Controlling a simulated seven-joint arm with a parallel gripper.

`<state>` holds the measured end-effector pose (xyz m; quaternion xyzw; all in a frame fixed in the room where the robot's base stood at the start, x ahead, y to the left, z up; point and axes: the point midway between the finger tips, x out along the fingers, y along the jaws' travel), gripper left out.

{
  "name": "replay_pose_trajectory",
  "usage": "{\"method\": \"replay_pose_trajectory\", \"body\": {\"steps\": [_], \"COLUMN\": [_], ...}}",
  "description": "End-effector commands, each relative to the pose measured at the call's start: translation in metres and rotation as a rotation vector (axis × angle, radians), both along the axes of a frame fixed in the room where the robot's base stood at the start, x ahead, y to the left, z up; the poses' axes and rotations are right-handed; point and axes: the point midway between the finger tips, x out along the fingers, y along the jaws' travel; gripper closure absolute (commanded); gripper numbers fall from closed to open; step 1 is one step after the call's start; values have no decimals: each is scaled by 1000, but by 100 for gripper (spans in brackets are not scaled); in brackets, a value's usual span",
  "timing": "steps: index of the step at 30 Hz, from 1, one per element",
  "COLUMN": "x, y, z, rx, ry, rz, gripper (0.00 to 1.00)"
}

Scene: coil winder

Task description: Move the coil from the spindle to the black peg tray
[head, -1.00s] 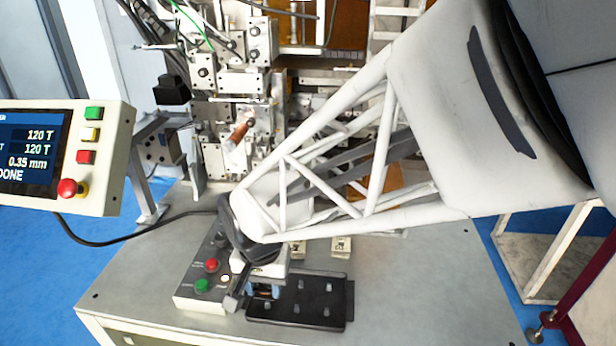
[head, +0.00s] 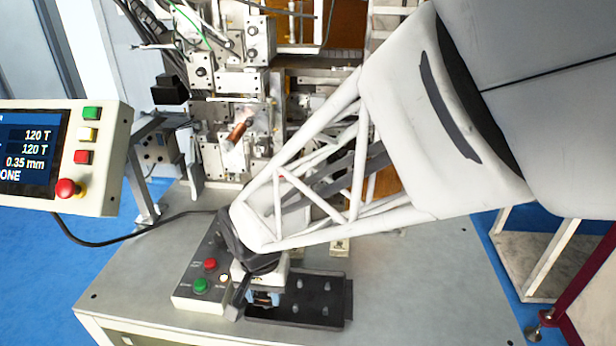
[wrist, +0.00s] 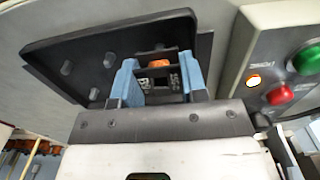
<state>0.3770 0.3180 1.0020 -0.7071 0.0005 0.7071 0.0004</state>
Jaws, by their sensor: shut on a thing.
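The coil (wrist: 160,65), orange winding on a dark bobbin, is between the blue fingers of my gripper (wrist: 160,80). My gripper is shut on it. In the head view my gripper (head: 262,298) is at the left end of the black peg tray (head: 340,312), and the coil is mostly hidden there. The tray also shows in the wrist view (wrist: 110,42), with several bare pegs left of the fingers. I cannot tell whether the coil touches the tray or a peg. A copper-coloured cylinder (head: 237,132) shows at the winding machine.
A button box (head: 200,290) with red and green buttons stands close left of my gripper. A control panel (head: 95,160) with a screen is at the far left. The winding machine (head: 235,85) stands behind. The bench top (head: 430,290) is clear to the right of the tray.

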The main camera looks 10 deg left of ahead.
Motion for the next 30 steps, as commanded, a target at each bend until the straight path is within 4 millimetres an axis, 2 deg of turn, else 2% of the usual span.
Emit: {"method": "replay_pose_trajectory", "body": {"steps": [30], "x": [0], "y": [0], "z": [-19], "rx": [0], "ry": [0], "rz": [0], "gripper": [83]}}
